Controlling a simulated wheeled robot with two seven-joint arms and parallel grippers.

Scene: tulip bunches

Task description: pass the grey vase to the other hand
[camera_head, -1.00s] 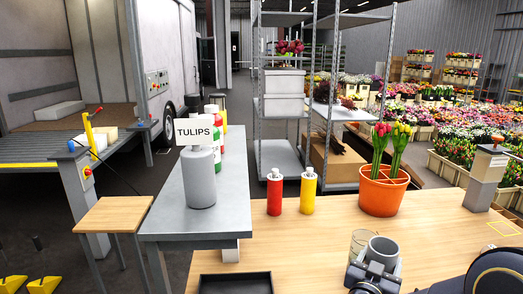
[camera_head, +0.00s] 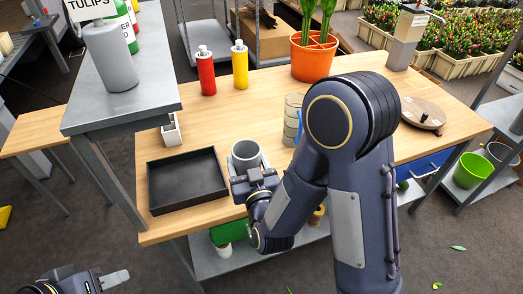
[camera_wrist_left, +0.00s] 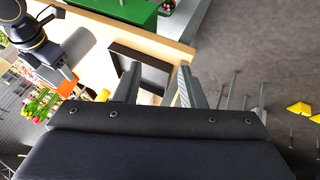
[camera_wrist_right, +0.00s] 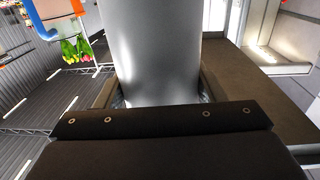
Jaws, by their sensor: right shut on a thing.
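The grey vase (camera_head: 245,164) is a plain round cylinder with an open top, above the table's front edge. My right gripper (camera_head: 254,182) is shut on its side and holds it roughly upright. In the right wrist view the vase (camera_wrist_right: 160,50) fills the space between the fingers (camera_wrist_right: 160,97). My left gripper (camera_head: 115,278) is at the bottom left of the head view, well apart from the vase. In the left wrist view its fingers (camera_wrist_left: 157,85) are spread with nothing between them, and the vase (camera_wrist_left: 79,43) shows to the upper left.
A black tray (camera_head: 152,187) lies on the wooden table (camera_head: 215,122) just left of the vase. A clear glass (camera_head: 292,118) stands behind my right arm. Red (camera_head: 206,72) and yellow (camera_head: 240,66) bottles and an orange pot (camera_head: 312,62) stand further back.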

